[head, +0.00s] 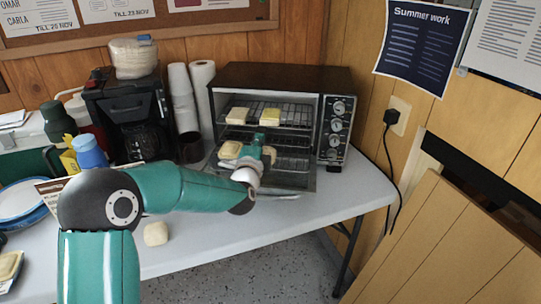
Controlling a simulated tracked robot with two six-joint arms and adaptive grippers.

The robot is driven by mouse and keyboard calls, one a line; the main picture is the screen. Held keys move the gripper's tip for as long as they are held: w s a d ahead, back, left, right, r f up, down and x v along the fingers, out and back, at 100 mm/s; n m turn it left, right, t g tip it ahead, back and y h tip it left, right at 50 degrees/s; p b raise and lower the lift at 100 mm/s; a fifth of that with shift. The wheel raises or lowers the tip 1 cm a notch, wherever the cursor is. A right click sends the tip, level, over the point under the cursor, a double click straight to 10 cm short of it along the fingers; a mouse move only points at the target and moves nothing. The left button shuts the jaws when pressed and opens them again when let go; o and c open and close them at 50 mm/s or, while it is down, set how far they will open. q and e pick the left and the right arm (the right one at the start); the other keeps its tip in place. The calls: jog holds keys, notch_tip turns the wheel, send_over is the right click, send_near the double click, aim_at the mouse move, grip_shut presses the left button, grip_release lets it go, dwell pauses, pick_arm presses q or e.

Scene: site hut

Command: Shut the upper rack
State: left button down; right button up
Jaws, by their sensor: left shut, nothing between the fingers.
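A toaster oven (285,76) stands open at the back of the white table. Its upper rack (298,119) shows as dark wires with two pale bread slices on it, one at left (237,116) and a yellower one (270,117). How far the rack stands out is hard to tell. My left gripper (261,148) is shut and empty, in front of the oven opening, below the upper rack's front. It partly hides a lower level, where another bread slice (230,150) shows. I cannot tell whether the gripper touches anything. My right gripper is not in view.
The open oven door (299,181) lies low at the front. Paper cups (182,98), a paper roll (202,88) and a black coffee maker (130,112) stand left of the oven. A loose bread piece (156,234) lies on the table (335,190), which is clear at right.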

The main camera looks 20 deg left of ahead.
pick_arm(q)
jog(key=shift+w, duration=0.3)
